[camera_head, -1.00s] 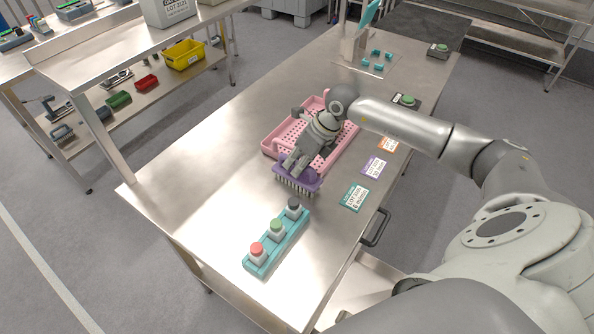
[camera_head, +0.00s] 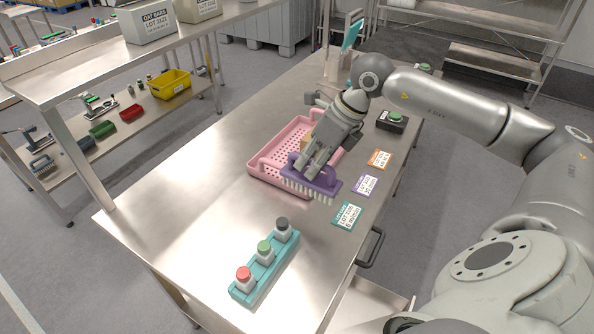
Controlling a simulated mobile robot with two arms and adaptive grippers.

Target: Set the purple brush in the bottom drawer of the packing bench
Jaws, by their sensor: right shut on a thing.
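My right gripper (camera_head: 314,167) is shut on the purple brush (camera_head: 323,184), bristles pointing down. It holds the brush by the near right edge of the pink perforated tray (camera_head: 262,167) on the packing bench (camera_head: 190,225); I cannot tell how high above the bench top it is. A tan object shows in the tray, partly hidden behind the gripper. On the bench's right side is a dark drawer handle (camera_head: 374,250). Below it, a pale open drawer (camera_head: 372,307) seems to stick out, partly hidden by the bench top and my body. My left gripper is not in view.
A teal rack (camera_head: 265,268) with red, green and dark-topped pieces stands near the front edge. Label cards (camera_head: 346,215) lie along the right edge. A black box with a green button (camera_head: 393,120) sits farther back. The left front bench top is clear.

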